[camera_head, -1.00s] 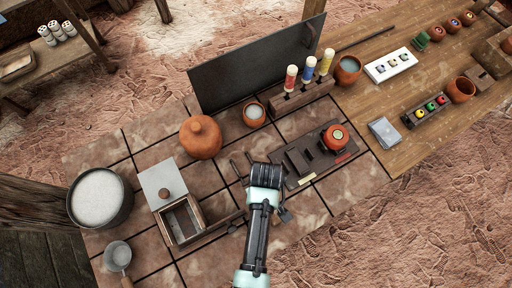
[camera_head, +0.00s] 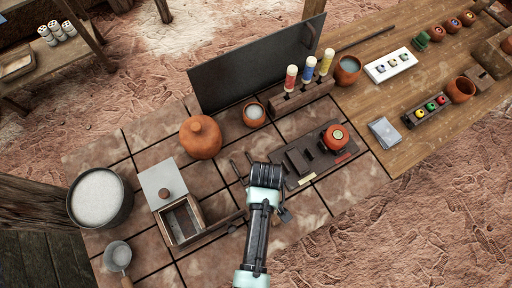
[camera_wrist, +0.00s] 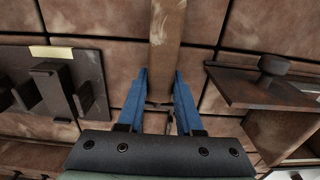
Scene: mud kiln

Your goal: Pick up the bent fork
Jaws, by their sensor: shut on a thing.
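The bent fork has a long brown handle, seen in the wrist view (camera_wrist: 168,32), running up from between my blue fingertips. My gripper (camera_wrist: 161,88) is shut on this handle, one finger on each side. In the head view, two dark prongs that look like the fork's (camera_head: 237,170) stick out to the left of my gripper (camera_head: 265,176). The handle is hidden under my arm there. The fork's far end is mostly hidden behind the gripper body in the wrist view. I cannot tell whether the fork touches the tiles.
A wooden box (camera_head: 203,216) stands left of my arm, and a dark board with blocks (camera_head: 297,181) lies to the right. A round clay pot (camera_head: 201,137), a small cup (camera_head: 254,114) and an upright dark panel (camera_head: 255,66) stand behind. A large pot (camera_head: 127,190) is far left.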

